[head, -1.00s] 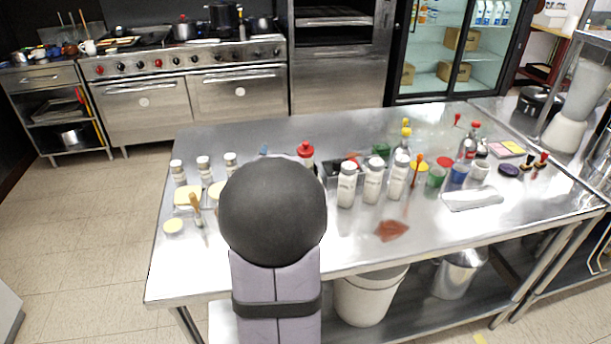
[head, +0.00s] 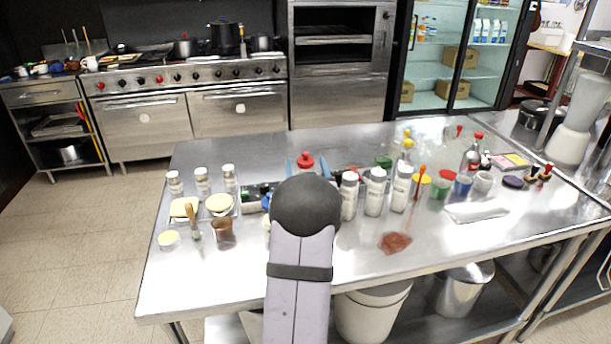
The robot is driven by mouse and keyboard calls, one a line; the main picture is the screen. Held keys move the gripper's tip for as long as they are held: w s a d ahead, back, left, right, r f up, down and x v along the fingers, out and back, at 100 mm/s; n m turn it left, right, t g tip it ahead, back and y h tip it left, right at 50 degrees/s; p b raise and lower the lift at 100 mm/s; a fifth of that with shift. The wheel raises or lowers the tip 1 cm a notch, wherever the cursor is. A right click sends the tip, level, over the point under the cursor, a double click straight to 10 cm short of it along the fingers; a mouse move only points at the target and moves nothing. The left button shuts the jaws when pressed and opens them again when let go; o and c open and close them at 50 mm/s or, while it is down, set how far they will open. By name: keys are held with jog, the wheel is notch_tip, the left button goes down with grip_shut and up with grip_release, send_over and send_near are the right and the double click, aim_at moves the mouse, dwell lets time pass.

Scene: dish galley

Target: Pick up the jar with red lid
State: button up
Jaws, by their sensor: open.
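A red lid (head: 305,161) shows near the middle of the table, just beyond my arm in the head view; the jar body below it is hidden behind my arm. My gripper (head: 305,165) is mostly hidden by my arm's dark round joint. Two blue finger parts show, one on each side of the red lid, apart from each other. The gripper looks open, and I cannot tell whether it touches the jar or how far in depth it is from it.
White-capped shakers stand left (head: 202,181) and right (head: 375,191) of my arm. A brown cup (head: 223,232) and a brush (head: 193,220) are at the left. A reddish-brown patch (head: 395,243) lies on the steel table (head: 330,280). The front of the table is mostly clear.

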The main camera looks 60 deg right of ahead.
jog(key=shift+f+p+x, duration=0.25)
jog(key=shift+p+x, duration=0.15)
jog(key=shift+x, duration=0.6)
jog(key=shift+f+p+x, duration=0.25)
jog(key=shift+p+x, duration=0.15)
jog(key=shift+x, duration=0.65)
jog(key=shift+w+d, duration=0.4)
jog(key=shift+d, duration=0.1)
jog(key=c, duration=1.5)
jog(key=shift+r, duration=0.15)
notch_tip(320, 180, up, 10)
jog(key=shift+f+b, duration=0.1)
jog(key=shift+b, duration=0.5)
jog(key=shift+a, duration=0.1)
